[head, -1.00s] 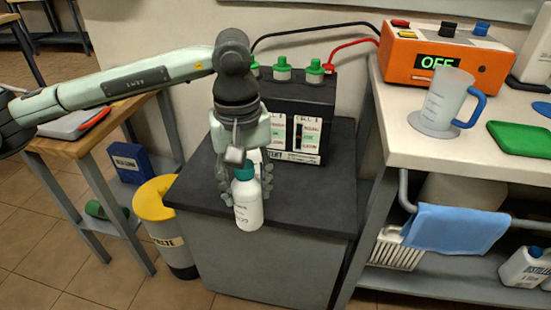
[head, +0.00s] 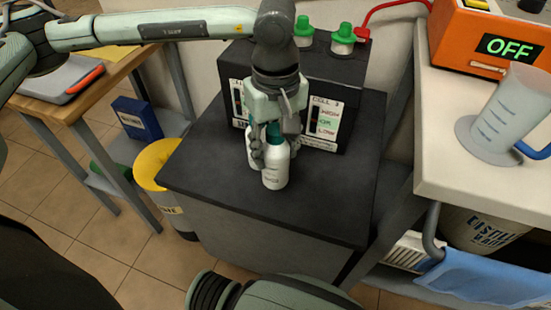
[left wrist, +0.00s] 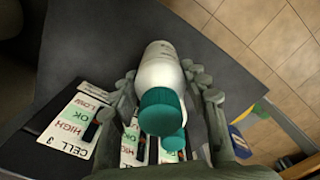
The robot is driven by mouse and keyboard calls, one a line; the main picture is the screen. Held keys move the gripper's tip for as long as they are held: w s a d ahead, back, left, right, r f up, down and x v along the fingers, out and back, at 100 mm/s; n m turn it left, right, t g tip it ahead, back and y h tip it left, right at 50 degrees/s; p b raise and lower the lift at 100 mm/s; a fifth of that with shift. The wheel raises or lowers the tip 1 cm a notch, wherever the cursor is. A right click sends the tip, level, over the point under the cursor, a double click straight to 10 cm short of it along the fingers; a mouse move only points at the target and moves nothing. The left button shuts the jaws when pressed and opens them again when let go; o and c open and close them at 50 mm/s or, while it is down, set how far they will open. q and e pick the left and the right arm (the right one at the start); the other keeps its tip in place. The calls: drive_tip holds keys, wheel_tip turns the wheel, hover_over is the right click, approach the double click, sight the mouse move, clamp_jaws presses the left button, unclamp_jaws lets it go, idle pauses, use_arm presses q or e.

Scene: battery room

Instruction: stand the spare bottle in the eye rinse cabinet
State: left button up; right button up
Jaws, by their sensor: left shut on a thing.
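A white bottle with a teal cap (head: 276,172) is in my left gripper (head: 270,150), whose fingers are closed around its sides. It is upright over the black top of a grey stand; whether its base touches the top I cannot tell. In the left wrist view the bottle (left wrist: 158,68) lies between the fingers (left wrist: 162,82), cap toward the camera. The eye rinse cabinet is not recognisable in view. My right gripper is not in view.
A black battery (head: 340,85) with green caps stands behind the bottles. The black stand top (head: 325,205) is clear to the right and front. A yellow-lidded bin (head: 155,165) is left; a pale bench (head: 470,180) with an orange charger (head: 480,40) and jug (head: 510,115) is right.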

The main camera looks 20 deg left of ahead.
sight(276, 162)
use_arm(q)
wheel_tip(276, 162, down, 3)
drive_tip(key=shift+f, duration=0.35)
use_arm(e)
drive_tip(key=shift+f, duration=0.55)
use_arm(q)
drive_tip(key=shift+f, duration=0.1)
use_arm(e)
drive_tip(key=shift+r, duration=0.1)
use_arm(q)
drive_tip(key=o, duration=1.3)
drive_tip(key=shift+o, duration=0.5)
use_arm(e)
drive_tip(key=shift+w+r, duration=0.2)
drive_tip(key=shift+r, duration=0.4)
